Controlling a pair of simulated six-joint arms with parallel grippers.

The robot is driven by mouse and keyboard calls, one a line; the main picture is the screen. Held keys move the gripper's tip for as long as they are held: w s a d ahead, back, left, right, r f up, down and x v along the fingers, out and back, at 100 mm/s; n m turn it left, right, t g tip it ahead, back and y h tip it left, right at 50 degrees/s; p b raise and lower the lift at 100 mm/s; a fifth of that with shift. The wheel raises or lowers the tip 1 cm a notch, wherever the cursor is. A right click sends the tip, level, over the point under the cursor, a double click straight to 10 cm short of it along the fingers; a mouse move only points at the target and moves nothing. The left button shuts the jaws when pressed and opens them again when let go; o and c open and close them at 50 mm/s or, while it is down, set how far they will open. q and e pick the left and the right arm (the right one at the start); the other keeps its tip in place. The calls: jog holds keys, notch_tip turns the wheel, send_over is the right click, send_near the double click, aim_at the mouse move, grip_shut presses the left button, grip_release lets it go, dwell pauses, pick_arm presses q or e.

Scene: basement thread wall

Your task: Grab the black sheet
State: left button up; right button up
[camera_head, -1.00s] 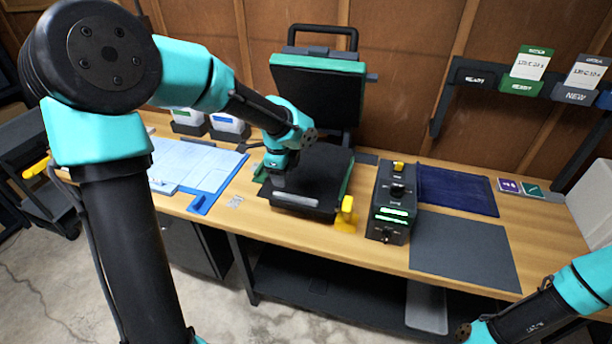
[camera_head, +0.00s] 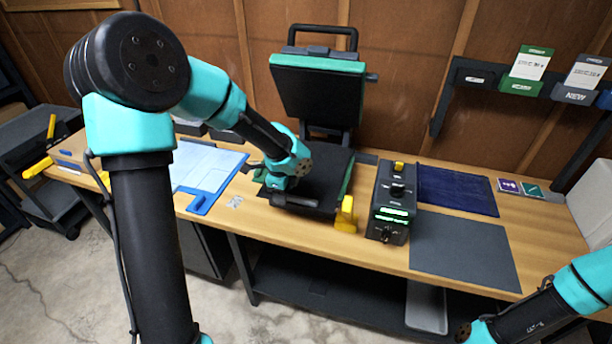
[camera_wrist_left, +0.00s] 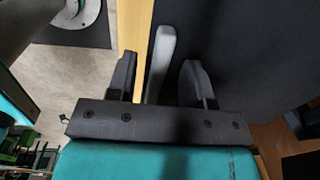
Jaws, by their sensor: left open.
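A flat black surface (camera_head: 326,172) lies on the lower bed of the open heat press; I cannot tell whether it is a loose sheet or the bed itself. It also fills the right of the left wrist view (camera_wrist_left: 235,60). A dark grey sheet (camera_head: 462,250) lies flat on the bench at the right. My left gripper (camera_head: 277,186) is at the press bed's front left edge. In the left wrist view its fingers (camera_wrist_left: 158,78) are apart, with a pale grey bar (camera_wrist_left: 160,55) showing between them. Contact is unclear. My right gripper is out of view.
The press lid (camera_head: 318,90) stands raised behind the bed. A yellow-handled part (camera_head: 346,215) and a black control box (camera_head: 391,205) stand to its right. A dark blue sheet (camera_head: 455,190) lies behind the grey one. A blue clipboard (camera_head: 207,195) lies left of the press.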

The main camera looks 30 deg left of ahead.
pick_arm(q)
jog(key=shift+f, duration=0.35)
jog(key=shift+c, duration=0.3)
grip_shut()
